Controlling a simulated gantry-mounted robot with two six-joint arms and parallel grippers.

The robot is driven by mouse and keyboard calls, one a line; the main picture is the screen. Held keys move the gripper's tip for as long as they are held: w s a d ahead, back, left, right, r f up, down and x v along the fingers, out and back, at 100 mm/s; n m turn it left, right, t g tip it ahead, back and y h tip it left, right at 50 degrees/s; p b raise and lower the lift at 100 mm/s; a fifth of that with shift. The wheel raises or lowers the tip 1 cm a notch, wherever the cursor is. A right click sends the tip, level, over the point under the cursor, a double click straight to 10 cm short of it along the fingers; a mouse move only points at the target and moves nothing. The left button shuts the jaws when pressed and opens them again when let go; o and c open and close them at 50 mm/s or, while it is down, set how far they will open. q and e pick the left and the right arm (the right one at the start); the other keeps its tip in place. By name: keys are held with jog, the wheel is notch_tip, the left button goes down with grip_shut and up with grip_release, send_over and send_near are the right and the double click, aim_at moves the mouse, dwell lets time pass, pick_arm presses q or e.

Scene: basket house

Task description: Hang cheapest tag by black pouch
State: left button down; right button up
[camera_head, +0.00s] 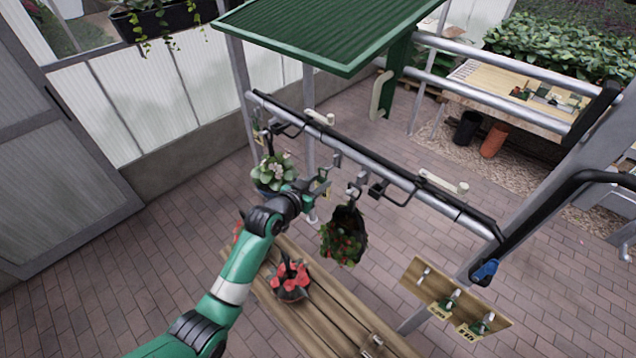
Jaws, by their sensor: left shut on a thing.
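The black pouch (343,237), filled with leafy plants and small red flowers, hangs from the metal rail near the middle of the view. My left gripper (319,187) is beside and above it, to its left, shut on a small tag that is mostly hidden; its price cannot be read. A wooden board (455,299) at the lower right has several small hooks. Two tags, one left (439,310) and one right (473,331), hang there, and the upper-left hook (424,276) is bare. Their prices are too small to read. My right gripper is not in view.
The rail (400,182) runs diagonally with several hooks. A black curved tube with a blue end (487,270) is at right.

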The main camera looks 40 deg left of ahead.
aim_at(324, 178)
pick_arm(q)
jog(key=shift+w+f+b, duration=0.2)
jog(key=shift+w+b, duration=0.4)
jog(key=shift+b, duration=0.15)
jog(key=shift+w+b, duration=0.45)
jog(key=shift+w, duration=0.05)
jog(key=shift+w+r, duration=0.1)
jog(key=shift+r, duration=0.05)
jog(key=shift+w+b, duration=0.45)
jog(key=shift+b, duration=0.05)
jog(key=shift+w, duration=0.15)
